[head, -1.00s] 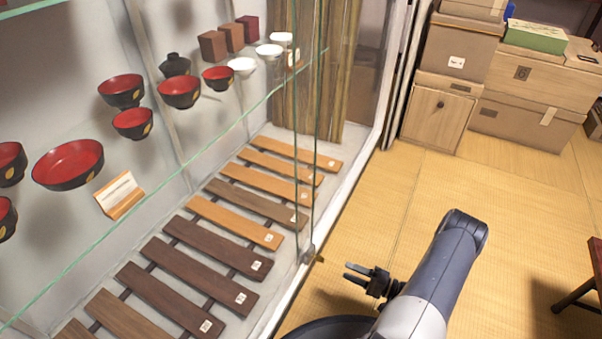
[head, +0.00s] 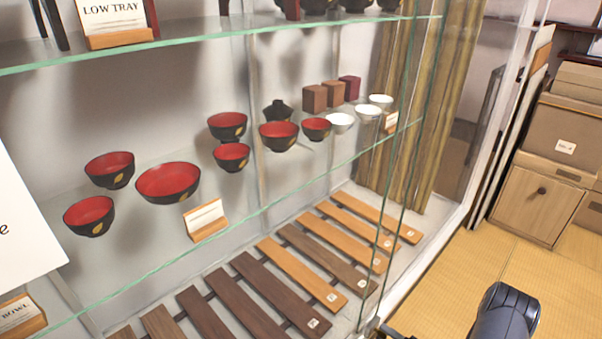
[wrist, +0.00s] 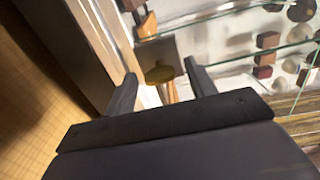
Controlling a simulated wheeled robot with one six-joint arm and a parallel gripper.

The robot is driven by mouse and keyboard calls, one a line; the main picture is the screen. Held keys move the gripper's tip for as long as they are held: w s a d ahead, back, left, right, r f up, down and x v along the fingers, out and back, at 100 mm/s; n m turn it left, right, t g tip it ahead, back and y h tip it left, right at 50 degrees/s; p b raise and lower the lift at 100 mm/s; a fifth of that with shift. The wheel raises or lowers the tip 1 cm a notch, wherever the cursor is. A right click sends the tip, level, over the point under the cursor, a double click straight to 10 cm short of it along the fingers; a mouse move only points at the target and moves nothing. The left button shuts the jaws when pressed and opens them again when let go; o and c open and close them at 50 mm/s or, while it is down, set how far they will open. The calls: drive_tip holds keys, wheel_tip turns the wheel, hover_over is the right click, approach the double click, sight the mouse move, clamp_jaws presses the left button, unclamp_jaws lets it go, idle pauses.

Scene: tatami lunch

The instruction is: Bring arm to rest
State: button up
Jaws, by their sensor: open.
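My gripper (wrist: 158,78) is open in the wrist view, with its two dark fingers spread apart. Nothing shows held between them. Beyond the fingers, the wrist view shows the cabinet's frame edge and shelves, seen tilted. In the head view, my arm (head: 503,312) shows at the bottom right, in front of the glass cabinet. Only a small dark part of my gripper shows at the bottom edge there, near the cabinet's corner; the rest is cut off.
A glass cabinet fills the left and middle, with red-and-black bowls (head: 168,182), small white cups (head: 340,122) and wooden slats (head: 290,274). Boxes (head: 565,132) and a wooden chest (head: 538,205) stand at the right. Open tatami floor (head: 462,262) lies beside the cabinet.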

drive_tip(key=p+v, duration=0.3)
drive_tip(key=v, duration=0.8)
drive_tip(key=b+x, duration=0.3)
drive_tip(key=x, duration=0.8)
drive_tip(key=shift+a+f, duration=0.15)
drive_tip(key=shift+m+p, duration=0.95)
drive_tip(key=shift+m, duration=8.05)
drive_tip(key=shift+s, duration=0.15)
